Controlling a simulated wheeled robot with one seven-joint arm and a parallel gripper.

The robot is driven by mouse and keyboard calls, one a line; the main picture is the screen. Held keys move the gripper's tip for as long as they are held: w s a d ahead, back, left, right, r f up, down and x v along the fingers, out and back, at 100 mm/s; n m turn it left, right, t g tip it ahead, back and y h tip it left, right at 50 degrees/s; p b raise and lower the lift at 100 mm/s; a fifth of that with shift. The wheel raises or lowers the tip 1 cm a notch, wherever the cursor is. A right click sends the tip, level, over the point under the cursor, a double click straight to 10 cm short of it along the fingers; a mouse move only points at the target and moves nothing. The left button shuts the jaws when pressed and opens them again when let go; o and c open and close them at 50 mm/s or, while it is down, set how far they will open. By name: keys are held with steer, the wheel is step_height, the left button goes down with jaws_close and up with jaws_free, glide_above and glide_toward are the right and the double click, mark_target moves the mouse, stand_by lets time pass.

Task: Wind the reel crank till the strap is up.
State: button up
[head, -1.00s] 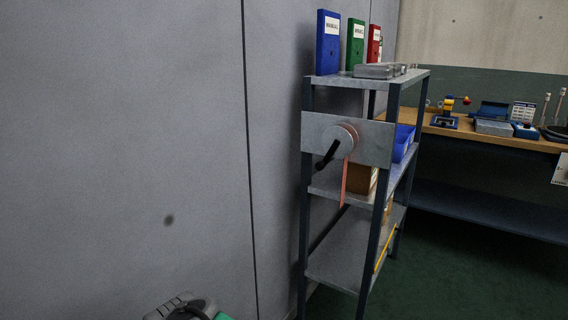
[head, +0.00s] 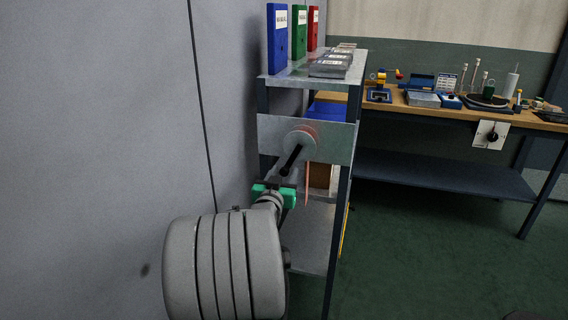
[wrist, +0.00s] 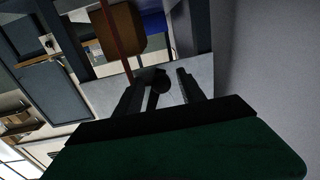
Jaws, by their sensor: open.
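The reel (head: 300,139) is a round grey drum with a reddish edge, mounted on a metal plate (head: 338,142) at the end of the shelf rack. Its black crank (head: 291,160) points down and left. The orange-red strap (head: 307,182) hangs below the reel; it also shows as a reddish strip in the wrist view (wrist: 112,45). My gripper (head: 277,184), with a green body, is just below the crank's end. In the wrist view my gripper (wrist: 162,76) is open, with the dark round crank handle (wrist: 154,82) appearing between its fingers. Contact cannot be told.
A grey wall (head: 90,150) stands close on the left. Blue, green and red binders (head: 278,38) and flat grey boxes (head: 331,65) sit on the rack top. A brown box (wrist: 122,28) is behind the strap. A workbench (head: 450,112) stands right; the green floor between is clear.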

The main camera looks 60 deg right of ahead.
mark_target(287, 166)
steer(key=x, duration=0.4)
steer(key=shift+w+d, duration=0.15)
steer(key=shift+d, duration=0.1)
steer(key=shift+c, duration=0.5)
jaws_close()
stand_by(0.6)
